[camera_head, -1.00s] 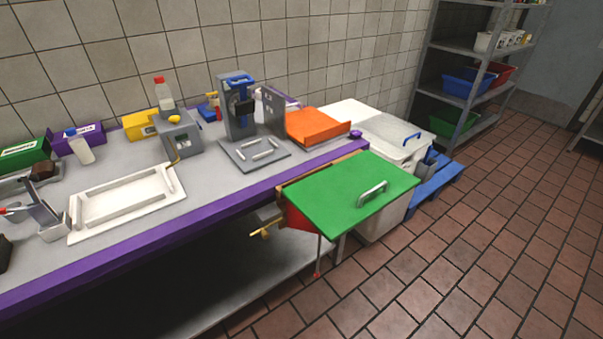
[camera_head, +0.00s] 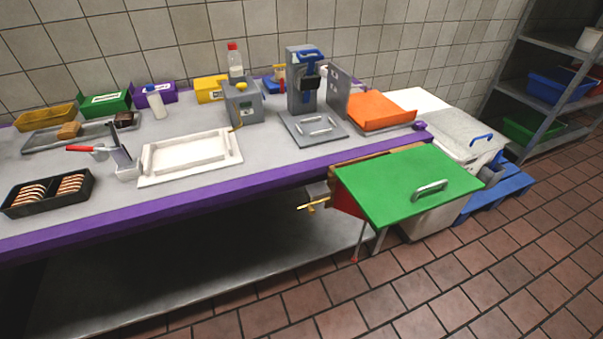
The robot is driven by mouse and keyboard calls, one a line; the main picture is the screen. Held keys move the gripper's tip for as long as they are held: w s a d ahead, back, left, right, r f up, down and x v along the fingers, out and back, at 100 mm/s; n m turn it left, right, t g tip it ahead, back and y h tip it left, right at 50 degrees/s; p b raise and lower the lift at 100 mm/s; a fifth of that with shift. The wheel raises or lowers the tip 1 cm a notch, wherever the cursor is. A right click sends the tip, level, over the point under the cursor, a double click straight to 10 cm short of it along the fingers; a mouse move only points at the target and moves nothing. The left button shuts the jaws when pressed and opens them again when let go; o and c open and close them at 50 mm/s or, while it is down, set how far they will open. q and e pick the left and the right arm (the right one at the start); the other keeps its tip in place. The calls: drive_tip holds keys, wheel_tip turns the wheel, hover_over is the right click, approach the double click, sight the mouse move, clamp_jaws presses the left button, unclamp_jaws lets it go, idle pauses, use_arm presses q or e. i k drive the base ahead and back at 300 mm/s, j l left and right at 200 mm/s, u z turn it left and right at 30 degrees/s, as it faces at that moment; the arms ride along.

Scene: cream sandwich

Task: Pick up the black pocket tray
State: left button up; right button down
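The black pocket tray (camera_head: 48,207) sits on the grey worktop at the far left, near the purple front edge. It has two pockets, each holding several brown-and-cream sandwich pieces (camera_head: 71,184). Neither of my grippers shows in the head view, so their state cannot be seen.
A green-topped bin (camera_head: 390,196) stands at the worktop's right end. Tiled floor (camera_head: 290,308) is open in front.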

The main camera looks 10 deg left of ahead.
sight(50, 202)
drive_tip(key=u, duration=2.1)
